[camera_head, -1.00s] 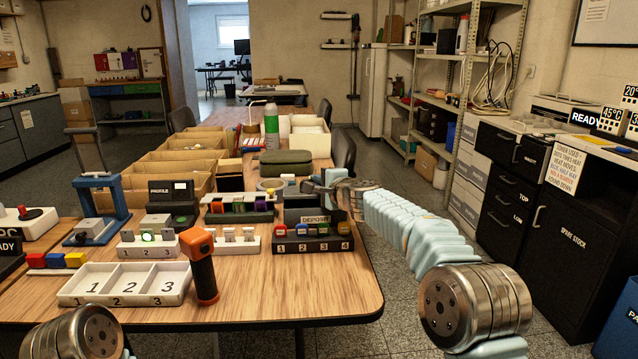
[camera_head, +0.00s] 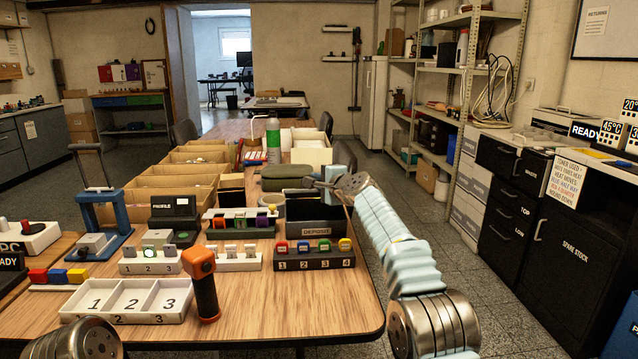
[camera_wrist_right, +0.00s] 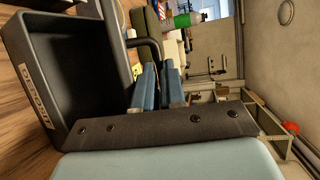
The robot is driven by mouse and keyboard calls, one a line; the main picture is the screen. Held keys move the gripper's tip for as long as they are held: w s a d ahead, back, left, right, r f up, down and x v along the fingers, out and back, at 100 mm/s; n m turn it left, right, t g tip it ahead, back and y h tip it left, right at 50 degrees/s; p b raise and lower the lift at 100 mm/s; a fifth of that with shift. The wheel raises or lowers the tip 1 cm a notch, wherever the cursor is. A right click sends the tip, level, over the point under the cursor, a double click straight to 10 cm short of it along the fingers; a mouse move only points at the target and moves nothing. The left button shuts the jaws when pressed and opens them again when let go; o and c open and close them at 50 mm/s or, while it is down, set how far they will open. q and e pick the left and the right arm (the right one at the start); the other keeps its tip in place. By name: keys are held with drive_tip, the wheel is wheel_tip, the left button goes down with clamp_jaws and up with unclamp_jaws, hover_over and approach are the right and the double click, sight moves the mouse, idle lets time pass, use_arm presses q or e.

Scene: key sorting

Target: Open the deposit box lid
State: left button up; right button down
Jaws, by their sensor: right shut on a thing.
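The black deposit box (camera_head: 316,229) stands on the wooden table behind the numbered key rack. Its lid (camera_head: 299,203) is raised, and in the right wrist view the box's dark hollow (camera_wrist_right: 75,75) lies open, with the DEPOSIT label on its near wall. My right gripper (camera_head: 316,183) is at the box's upper right. In the right wrist view its blue fingers (camera_wrist_right: 158,75) are shut on the black lid handle (camera_wrist_right: 148,43); the exact contact is partly hidden. My left gripper is out of view; only part of that arm shows at the bottom left.
A black rack (camera_head: 314,262) with several coloured keys stands in front of the box. A white numbered tray (camera_head: 130,318), an orange-and-black tool (camera_head: 205,288) and a white rack (camera_head: 234,262) are to the left. The table's front right is clear.

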drive_tip(key=shift+r, duration=0.2)
drive_tip(key=c, duration=1.2)
unclamp_jaws()
drive_tip(key=shift+s+d+f+b, duration=0.1)
drive_tip(key=shift+s+d+b, duration=0.1)
drive_tip(key=shift+s+b, duration=0.25)
drive_tip(key=b+v, duration=0.6)
drive_tip(key=v, duration=0.6)
drive_tip(key=shift+s, duration=0.4)
drive_tip(key=shift+d, duration=0.15)
